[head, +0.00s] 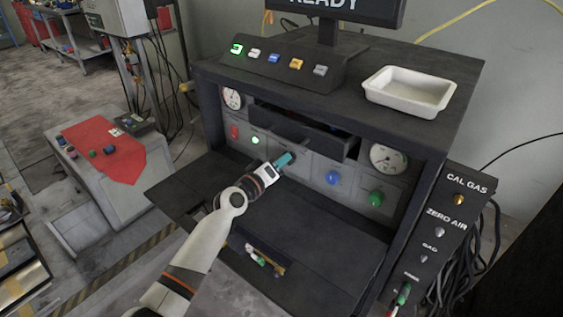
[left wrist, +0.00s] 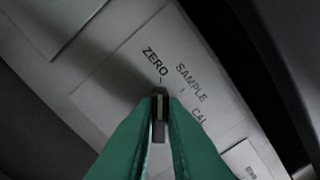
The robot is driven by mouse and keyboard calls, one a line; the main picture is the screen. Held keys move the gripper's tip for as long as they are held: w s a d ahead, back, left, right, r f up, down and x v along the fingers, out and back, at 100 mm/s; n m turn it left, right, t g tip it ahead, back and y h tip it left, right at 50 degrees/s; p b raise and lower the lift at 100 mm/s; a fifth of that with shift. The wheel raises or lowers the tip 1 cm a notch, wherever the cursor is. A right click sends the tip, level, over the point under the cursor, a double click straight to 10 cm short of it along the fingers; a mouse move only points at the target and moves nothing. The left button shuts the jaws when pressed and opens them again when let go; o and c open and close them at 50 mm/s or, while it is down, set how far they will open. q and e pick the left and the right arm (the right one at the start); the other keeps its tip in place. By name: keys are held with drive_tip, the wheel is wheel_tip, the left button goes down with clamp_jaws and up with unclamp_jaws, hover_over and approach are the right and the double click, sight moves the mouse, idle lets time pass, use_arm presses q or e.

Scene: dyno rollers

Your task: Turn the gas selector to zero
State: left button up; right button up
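The gas selector (left wrist: 160,108) is a small dark knob with a light line on its face, on a pale plate (left wrist: 112,75) marked ZERO, SAMPLE and CAL. In the left wrist view its upper end lines up with the tick under ZERO. My left gripper (head: 289,158) reaches the front panel under the open drawer. In the left wrist view its teal fingers (left wrist: 161,112) are closed against both sides of the knob. In the head view the fingers mostly hide the knob. My right gripper is in no view.
The dark cabinet (head: 410,60) has an open drawer (head: 300,128) just above my gripper. A blue knob (head: 333,177), a green knob (head: 376,198) and a gauge (head: 389,158) are to the right. A white tray (head: 408,92) stands on top.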

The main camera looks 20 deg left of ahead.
use_arm(q)
drive_tip(key=o, duration=0.5)
drive_tip(key=shift+c, duration=0.2)
drive_tip(key=v, duration=1.2)
